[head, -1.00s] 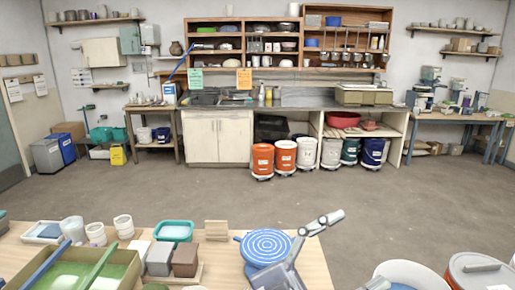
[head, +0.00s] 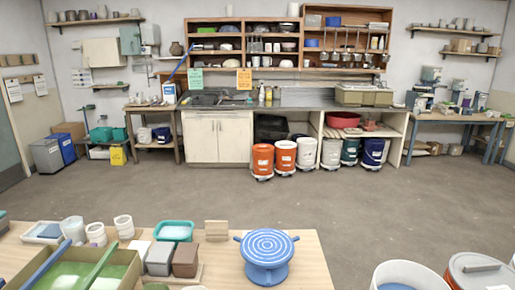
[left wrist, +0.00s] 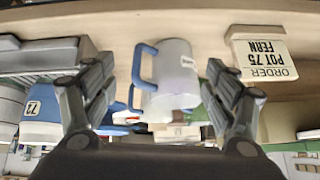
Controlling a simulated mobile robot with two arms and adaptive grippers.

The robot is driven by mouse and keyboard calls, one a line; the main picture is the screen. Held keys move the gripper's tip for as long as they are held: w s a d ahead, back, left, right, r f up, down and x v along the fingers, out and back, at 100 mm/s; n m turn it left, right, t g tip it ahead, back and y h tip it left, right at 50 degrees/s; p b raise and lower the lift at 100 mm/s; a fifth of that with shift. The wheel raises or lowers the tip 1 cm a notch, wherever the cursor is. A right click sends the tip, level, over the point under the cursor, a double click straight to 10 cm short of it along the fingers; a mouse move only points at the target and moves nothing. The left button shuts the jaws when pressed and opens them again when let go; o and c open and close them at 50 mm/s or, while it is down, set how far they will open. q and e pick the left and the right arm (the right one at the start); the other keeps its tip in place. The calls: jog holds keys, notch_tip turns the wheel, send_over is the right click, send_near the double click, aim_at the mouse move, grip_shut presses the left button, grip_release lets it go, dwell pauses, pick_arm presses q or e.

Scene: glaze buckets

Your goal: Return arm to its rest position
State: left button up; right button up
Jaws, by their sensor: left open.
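My left gripper (left wrist: 158,75) shows in the left wrist view with its two dark grey fingers spread apart, open and empty. A white cylindrical vessel with blue handles (left wrist: 175,75) appears upside down in the gap between the fingers; it looks to be beyond them, not gripped. Neither gripper shows in the head view. There, a blue turntable with white rings (head: 267,252) stands on the near wooden table (head: 315,272), clear of any arm. My right gripper is in neither view.
The near table also holds a green-lined tray (head: 128,272), a teal tub (head: 174,231), white cups (head: 123,226) and grey and brown blocks (head: 186,261). A white bucket (head: 405,276) and a lidded bucket (head: 478,272) stand at right. The floor (head: 250,200) beyond is open.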

pick_arm(q)
jog(key=s+f+m+g, duration=0.1)
jog(key=s+f+g, duration=0.35)
jog(key=s, duration=0.55)
jog(key=s+f+b, duration=0.2)
jog(key=s+f, duration=0.1)
jog(key=f, duration=2.7)
jog(key=s+a+f+g, duration=0.2)
jog(key=s+a+f, duration=0.1)
jog(key=s+f, duration=1.1)
jog(key=shift+s+a, duration=0.35)
jog(key=shift+s, duration=0.2)
